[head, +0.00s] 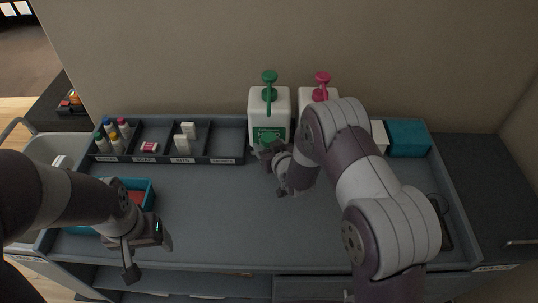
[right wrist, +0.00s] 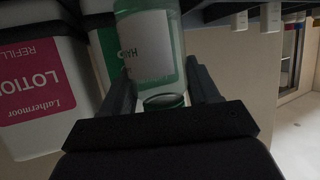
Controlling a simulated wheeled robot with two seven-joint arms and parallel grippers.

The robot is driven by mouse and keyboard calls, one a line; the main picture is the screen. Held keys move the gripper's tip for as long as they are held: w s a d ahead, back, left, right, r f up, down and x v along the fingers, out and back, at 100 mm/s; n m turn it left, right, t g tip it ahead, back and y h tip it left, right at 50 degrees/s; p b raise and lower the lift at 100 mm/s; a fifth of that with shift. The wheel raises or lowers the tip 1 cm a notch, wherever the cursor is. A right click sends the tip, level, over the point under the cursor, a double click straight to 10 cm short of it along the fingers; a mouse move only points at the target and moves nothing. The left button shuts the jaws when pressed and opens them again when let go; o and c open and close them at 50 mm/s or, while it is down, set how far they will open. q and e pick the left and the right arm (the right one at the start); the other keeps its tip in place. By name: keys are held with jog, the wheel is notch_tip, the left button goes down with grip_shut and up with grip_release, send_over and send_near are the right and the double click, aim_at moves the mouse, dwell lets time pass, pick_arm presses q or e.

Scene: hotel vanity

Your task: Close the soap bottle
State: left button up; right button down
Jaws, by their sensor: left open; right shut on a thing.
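The small soap bottle (right wrist: 152,50) is translucent green with a pale label in the right wrist view. It sits between the fingers of my right gripper (right wrist: 165,95), which is shut on it. A dark green ring-shaped end (right wrist: 165,101) faces the camera; I cannot tell whether it is the bare neck or a cap. In the head view my right gripper (head: 270,158) is in front of the green-pump refill bottle (head: 283,100), and my arm hides part of the area. My left gripper (head: 147,252) is open and empty near the front left of the counter.
A pink-pump lotion bottle (head: 322,93) stands beside the green-pump one. A divided dark tray (head: 215,160) at back left holds small capped bottles (head: 112,131) and boxes. A teal tray (head: 152,186) lies behind my left gripper; a teal box (head: 408,138) is at back right. The middle is clear.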

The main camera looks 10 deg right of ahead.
notch_tip(320, 180, down, 4)
jog(key=shift+r+p, duration=0.25)
jog(key=shift+p, duration=0.45)
jog(key=shift+w+f, duration=0.1)
jog(key=shift+f, duration=0.15)
jog(key=shift+f+b, duration=0.15)
jog(key=shift+b, duration=0.15)
jog(key=shift+c, duration=1.3)
grip_release()
